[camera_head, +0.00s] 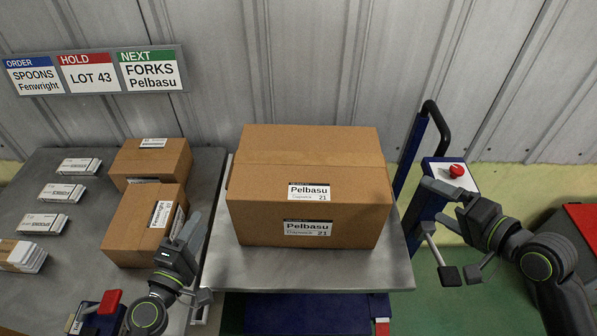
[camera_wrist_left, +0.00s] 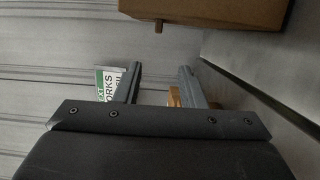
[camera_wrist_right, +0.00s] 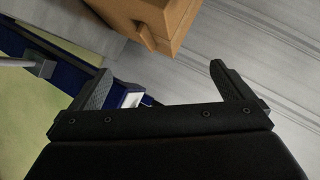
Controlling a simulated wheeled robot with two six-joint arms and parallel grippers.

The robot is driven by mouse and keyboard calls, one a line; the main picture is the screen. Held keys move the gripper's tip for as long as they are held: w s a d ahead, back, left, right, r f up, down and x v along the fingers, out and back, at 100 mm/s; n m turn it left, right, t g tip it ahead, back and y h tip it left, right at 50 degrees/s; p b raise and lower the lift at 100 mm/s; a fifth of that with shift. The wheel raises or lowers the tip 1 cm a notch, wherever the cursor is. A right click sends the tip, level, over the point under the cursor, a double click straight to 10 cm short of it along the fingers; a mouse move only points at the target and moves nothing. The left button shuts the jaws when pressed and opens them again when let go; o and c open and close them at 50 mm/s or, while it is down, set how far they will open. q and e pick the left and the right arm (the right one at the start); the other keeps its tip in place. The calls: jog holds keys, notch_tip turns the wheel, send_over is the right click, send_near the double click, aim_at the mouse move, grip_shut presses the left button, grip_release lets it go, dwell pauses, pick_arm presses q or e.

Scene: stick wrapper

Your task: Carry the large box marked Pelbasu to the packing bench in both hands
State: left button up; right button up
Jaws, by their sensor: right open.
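The large brown box marked Pelbasu (camera_head: 308,190) stands upright on a grey platform (camera_head: 300,275) in the head view. My left gripper (camera_head: 195,228) is open and empty, left of the box and apart from it. A brown box (camera_wrist_left: 215,10) shows at the top of the left wrist view. My right gripper (camera_head: 446,228) is open and empty, right of the large box with a clear gap. A brown box corner (camera_wrist_right: 160,18) shows at the top of the right wrist view. A grey bench (camera_head: 85,270) stands at the left; I cannot tell if it is the packing bench.
Two smaller brown boxes (camera_head: 150,158) stand on the left bench, close to my left gripper. Several white packs (camera_head: 63,193) lie there too. A blue post with a black handle (camera_head: 436,115) and a red button (camera_head: 457,171) stand right of the platform. Wall signs (camera_head: 92,71) hang behind.

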aim_at(230, 173)
pick_arm(q)
jog(key=w+d, duration=0.1)
jog(key=w, duration=0.4)
jog(key=w+d, duration=0.1)
jog(key=w, duration=0.5)
jog(key=w+d, duration=0.1)
jog(key=w, duration=0.4)
jog(key=shift+w+d+r, duration=0.15)
jog(key=shift+w+d, duration=0.1)
jog(key=shift+w, duration=0.05)
pick_arm(e)
jog(key=x, duration=1.6)
jog(key=shift+w+a+f, duration=0.2)
jog(key=shift+w, duration=0.05)
pick_arm(q)
grip_shut()
pick_arm(e)
jog(key=c, duration=0.8)
pick_arm(q)
jog(key=shift+d, duration=0.1)
pick_arm(e)
jog(key=shift+s+f, duration=0.1)
jog(key=c, duration=1.3)
